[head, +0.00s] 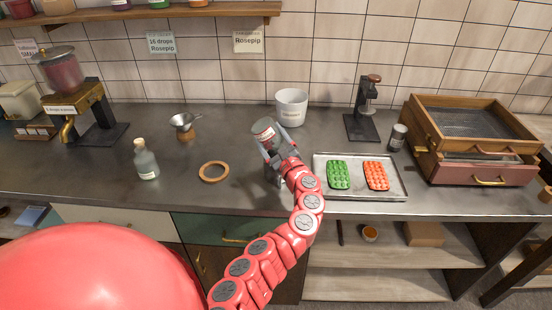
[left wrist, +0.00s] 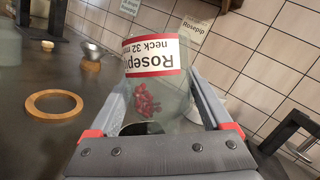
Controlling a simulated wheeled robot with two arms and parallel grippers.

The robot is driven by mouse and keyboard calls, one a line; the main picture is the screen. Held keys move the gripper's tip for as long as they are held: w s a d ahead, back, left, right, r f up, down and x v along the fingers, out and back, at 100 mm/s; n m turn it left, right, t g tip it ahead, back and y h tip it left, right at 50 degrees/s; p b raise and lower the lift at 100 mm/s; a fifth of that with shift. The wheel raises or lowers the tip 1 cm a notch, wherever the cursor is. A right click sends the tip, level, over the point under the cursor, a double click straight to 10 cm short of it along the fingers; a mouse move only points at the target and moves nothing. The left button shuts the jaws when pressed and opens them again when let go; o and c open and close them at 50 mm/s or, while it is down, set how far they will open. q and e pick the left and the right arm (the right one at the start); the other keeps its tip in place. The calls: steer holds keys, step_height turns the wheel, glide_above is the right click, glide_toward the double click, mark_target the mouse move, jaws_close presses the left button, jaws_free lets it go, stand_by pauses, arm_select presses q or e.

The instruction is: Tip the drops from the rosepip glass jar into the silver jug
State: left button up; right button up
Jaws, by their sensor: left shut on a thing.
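The rosepip glass jar (head: 266,133) is in my left gripper (head: 275,160), above the counter near its middle. The left wrist view shows the clear jar (left wrist: 155,85) between the two fingers, its white and red Rosepip label upside down. Several red drops (left wrist: 146,101) are inside it. A pale grey, bucket-like vessel (head: 291,107), which may be the silver jug, stands upright by the wall, behind and right of the jar, apart from it. The writing on it is too small to read. My right gripper is not in view.
A wooden ring (head: 214,172) lies left of the gripper. A metal funnel (head: 184,120) on a wooden stand and a grey bottle (head: 146,160) are farther left. A tray (head: 395,190) with green and red moulds lies right. The counter between ring and funnel is clear.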

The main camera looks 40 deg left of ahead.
arm_select(q)
steer(key=shift+w+d+r+m+t+y+b, duration=0.15)
steer(key=shift+d+m+t+b, duration=0.15)
steer(key=shift+m, duration=0.25)
steer(key=shift+w+d+f+m+t+y+b, duration=0.1)
steer(key=shift+w+d+m+t+b, duration=0.2)
steer(key=shift+m, duration=0.3)
steer(key=shift+w+d+r+m+t+y+b, duration=0.1)
steer(key=shift+d+m+t+y+b, duration=0.1)
steer(key=shift+m+t+b, duration=0.25)
stand_by(2.1)
